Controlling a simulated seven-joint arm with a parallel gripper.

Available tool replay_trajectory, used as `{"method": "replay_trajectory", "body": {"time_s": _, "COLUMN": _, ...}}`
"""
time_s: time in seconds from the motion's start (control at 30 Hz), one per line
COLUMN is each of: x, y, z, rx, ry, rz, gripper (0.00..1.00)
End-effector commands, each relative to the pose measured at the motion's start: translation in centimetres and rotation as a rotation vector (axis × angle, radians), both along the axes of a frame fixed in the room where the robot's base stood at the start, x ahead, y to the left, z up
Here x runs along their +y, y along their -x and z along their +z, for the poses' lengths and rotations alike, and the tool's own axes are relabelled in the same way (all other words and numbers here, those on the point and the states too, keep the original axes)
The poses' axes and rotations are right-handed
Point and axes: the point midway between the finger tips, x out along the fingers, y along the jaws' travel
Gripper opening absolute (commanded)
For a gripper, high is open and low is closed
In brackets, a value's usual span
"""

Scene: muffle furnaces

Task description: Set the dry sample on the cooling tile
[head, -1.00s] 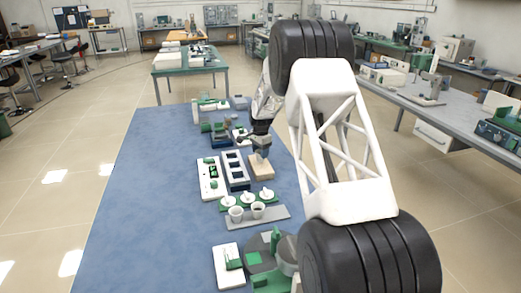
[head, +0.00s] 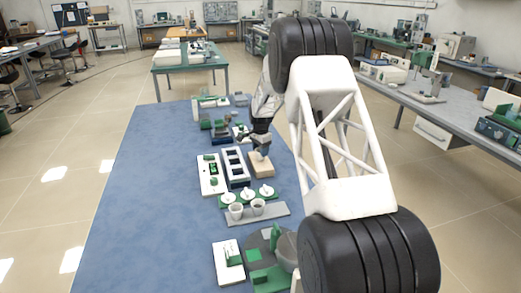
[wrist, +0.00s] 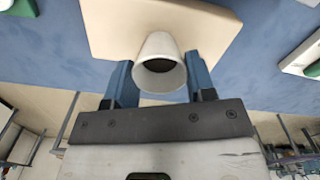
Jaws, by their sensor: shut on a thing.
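My gripper (wrist: 160,85) is shut on a small white crucible (wrist: 160,52) with dark contents, its blue fingers on either side of the cup. In the wrist view, the crucible's mouth faces the camera. Behind it is a pale beige tile (wrist: 105,25), which shows in the head view as a tan block (head: 263,171). In the head view, my gripper (head: 260,149) is right over this block, with the cup low at its top. I cannot tell whether the cup touches it.
Left of the block stand a white rack with dark slots (head: 245,181) and a white panel (head: 205,187). Nearer are several white lids on a green strip and two cups (head: 236,212) on a grey plate (head: 271,213). The blue table (head: 140,200) is clear at left.

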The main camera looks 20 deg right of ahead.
Motion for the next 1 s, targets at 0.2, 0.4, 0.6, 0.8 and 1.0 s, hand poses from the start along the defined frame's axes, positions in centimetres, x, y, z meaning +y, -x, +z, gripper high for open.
{"method": "replay_trajectory", "body": {"time_s": 0.2, "x": 0.0, "y": 0.0, "z": -0.49, "rx": 0.0, "ry": 0.0, "rz": 0.0, "gripper": 0.27}}
{"method": "replay_trajectory", "body": {"time_s": 0.4, "x": -0.01, "y": -0.01, "z": -0.42, "rx": 0.0, "ry": 0.0, "rz": 0.0, "gripper": 0.8}}
{"method": "replay_trajectory", "body": {"time_s": 0.6, "x": 0.0, "y": 0.0, "z": -0.43, "rx": 0.0, "ry": 0.0, "rz": 0.0, "gripper": 0.81}}
{"method": "replay_trajectory", "body": {"time_s": 0.8, "x": 0.0, "y": 0.0, "z": -0.43, "rx": 0.0, "ry": 0.0, "rz": 0.0, "gripper": 1.0}}
{"method": "replay_trajectory", "body": {"time_s": 1.0, "x": 0.0, "y": -0.01, "z": -0.33, "rx": 0.0, "ry": 0.0, "rz": 0.0, "gripper": 1.0}}
